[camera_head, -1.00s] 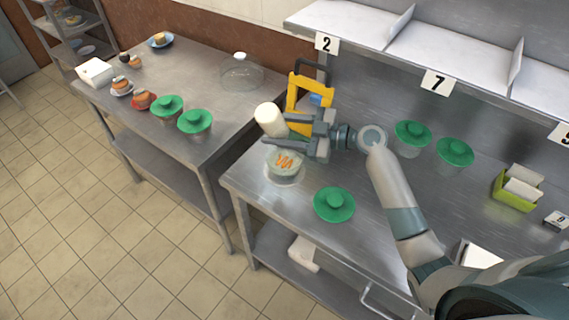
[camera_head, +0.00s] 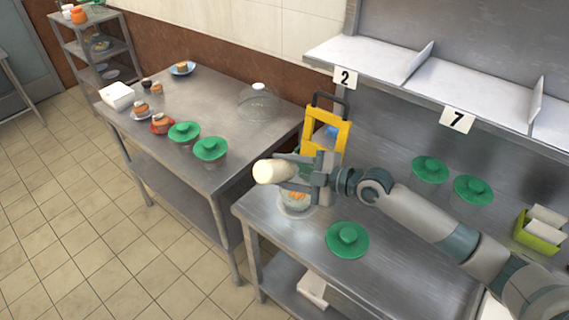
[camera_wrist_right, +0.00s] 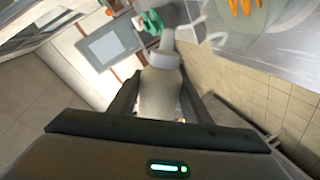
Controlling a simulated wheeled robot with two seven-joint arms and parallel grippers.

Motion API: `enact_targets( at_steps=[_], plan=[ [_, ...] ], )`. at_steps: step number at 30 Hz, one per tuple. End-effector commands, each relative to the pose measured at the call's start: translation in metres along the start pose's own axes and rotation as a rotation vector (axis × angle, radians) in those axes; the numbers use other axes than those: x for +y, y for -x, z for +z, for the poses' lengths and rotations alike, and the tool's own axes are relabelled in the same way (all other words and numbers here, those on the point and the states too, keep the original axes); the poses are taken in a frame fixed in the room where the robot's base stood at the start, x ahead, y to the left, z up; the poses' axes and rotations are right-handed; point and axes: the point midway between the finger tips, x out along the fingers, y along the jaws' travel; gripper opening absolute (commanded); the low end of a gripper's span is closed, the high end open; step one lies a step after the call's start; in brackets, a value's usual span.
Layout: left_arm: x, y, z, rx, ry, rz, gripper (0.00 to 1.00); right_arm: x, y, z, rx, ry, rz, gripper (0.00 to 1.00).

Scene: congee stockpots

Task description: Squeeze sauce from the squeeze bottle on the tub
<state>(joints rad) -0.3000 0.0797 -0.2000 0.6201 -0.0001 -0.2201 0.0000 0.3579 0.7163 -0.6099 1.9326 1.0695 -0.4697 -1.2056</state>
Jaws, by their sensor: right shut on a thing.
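The cream-white squeeze bottle (camera_head: 272,171) is held in my right gripper (camera_head: 300,168), which is shut on it. The bottle lies tipped over, close to level, pointing left in the head view. In the right wrist view the bottle (camera_wrist_right: 160,92) sits between the two dark fingers. The open tub (camera_head: 295,205) with orange pieces in it stands on the near counter, below the gripper and partly hidden by it. In the right wrist view the tub's orange contents (camera_wrist_right: 243,6) show at the top edge. No sauce is visible. My left gripper is not in view.
A green lid (camera_head: 347,240) lies on the counter (camera_head: 400,250) near the tub. A yellow frame (camera_head: 325,135) stands behind the gripper. Green-lidded tubs stand at the back (camera_head: 431,169) and on the left table (camera_head: 210,149). A shelf (camera_head: 375,65) overhangs the counter.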

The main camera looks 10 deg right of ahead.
Motion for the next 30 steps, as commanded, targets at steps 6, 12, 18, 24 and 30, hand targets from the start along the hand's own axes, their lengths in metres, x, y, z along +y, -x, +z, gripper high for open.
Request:
enact_targets(
  at_steps=[6, 12, 18, 24, 30],
  plan=[
    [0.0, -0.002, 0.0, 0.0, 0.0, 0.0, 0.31, -0.011, 0.006, -0.003, -0.005, 0.078, -0.011, 0.33],
    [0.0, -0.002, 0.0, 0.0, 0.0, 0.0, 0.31, -0.013, 0.007, -0.003, -0.005, 0.086, -0.012, 0.33],
    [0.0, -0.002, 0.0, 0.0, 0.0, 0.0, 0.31, -0.013, 0.007, -0.003, -0.006, 0.086, -0.012, 0.33],
    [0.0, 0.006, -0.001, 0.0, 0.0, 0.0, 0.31, -0.012, 0.007, -0.005, -0.014, 0.114, -0.012, 0.33],
    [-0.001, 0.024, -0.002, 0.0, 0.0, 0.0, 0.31, -0.011, 0.007, -0.009, -0.047, 0.214, -0.011, 0.33]
  ],
)
